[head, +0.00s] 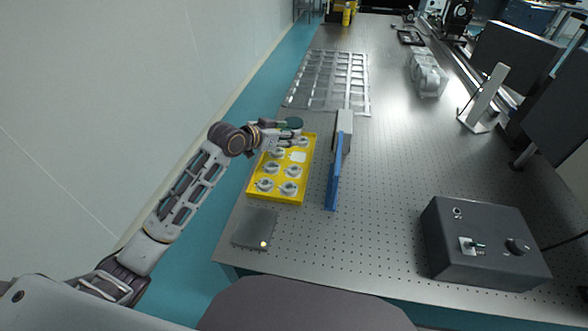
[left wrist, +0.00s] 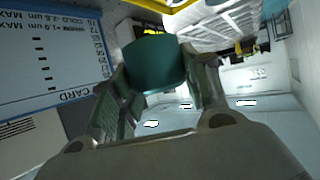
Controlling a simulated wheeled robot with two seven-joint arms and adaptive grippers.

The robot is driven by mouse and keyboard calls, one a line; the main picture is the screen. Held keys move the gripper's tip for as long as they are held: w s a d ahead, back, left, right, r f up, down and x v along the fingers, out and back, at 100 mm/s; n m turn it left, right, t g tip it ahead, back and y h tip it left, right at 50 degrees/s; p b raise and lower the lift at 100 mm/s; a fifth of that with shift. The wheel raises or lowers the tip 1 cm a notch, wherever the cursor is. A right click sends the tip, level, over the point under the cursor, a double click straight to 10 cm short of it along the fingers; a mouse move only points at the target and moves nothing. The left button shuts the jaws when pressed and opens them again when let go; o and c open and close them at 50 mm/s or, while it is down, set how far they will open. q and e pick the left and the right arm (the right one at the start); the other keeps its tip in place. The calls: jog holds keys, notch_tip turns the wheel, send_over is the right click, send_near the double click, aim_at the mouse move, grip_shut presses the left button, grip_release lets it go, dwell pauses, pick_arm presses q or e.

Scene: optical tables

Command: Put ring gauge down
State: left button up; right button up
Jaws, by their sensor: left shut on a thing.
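My left gripper (head: 284,132) is shut on a dark green round piece, which I take for the ring gauge (head: 294,122). It holds the piece over the far end of a yellow tray (head: 249,190). In the left wrist view the ring gauge (left wrist: 155,62) sits between the two fingers of the left gripper (left wrist: 158,85). Only its teal-green outer side shows there, so its bore is hidden. The tray holds several pale round pieces (head: 290,188) in rows. A pale square spot (head: 298,156) near its far right shows no round piece. My right gripper is not in view.
A blue upright panel (head: 334,180) stands right of the tray, with a grey block (head: 344,122) behind. A silver grid rack (head: 330,82) lies beyond. A dark flat plate (head: 255,229) lies in front. A black control box (head: 480,245) stands right. Perforated tabletop between is clear.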

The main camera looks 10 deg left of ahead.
pick_arm(q)
jog(key=shift+w+d+r+m+g+h, duration=0.1)
jog(key=shift+d+m+g+h, duration=0.05)
jog(key=shift+m+g+h, duration=0.2)
jog(key=shift+d+m+g+h, duration=0.35)
jog(key=shift+m+h, duration=0.2)
jog(key=shift+m, duration=0.1)
jog(key=shift+s+d+f+m+g+h, duration=0.15)
jog(key=shift+d+m+g+h, duration=0.15)
jog(key=shift+m+g+h, duration=0.15)
jog(key=shift+s+d+f+m+g+h, duration=0.15)
jog(key=shift+d+m+g+h, duration=0.2)
jog(key=shift+m, duration=0.2)
jog(key=shift+s+d+r+m+g+h, duration=0.1)
jog(key=shift+s+d+m+g+h, duration=0.15)
jog(key=shift+m+g, duration=0.2)
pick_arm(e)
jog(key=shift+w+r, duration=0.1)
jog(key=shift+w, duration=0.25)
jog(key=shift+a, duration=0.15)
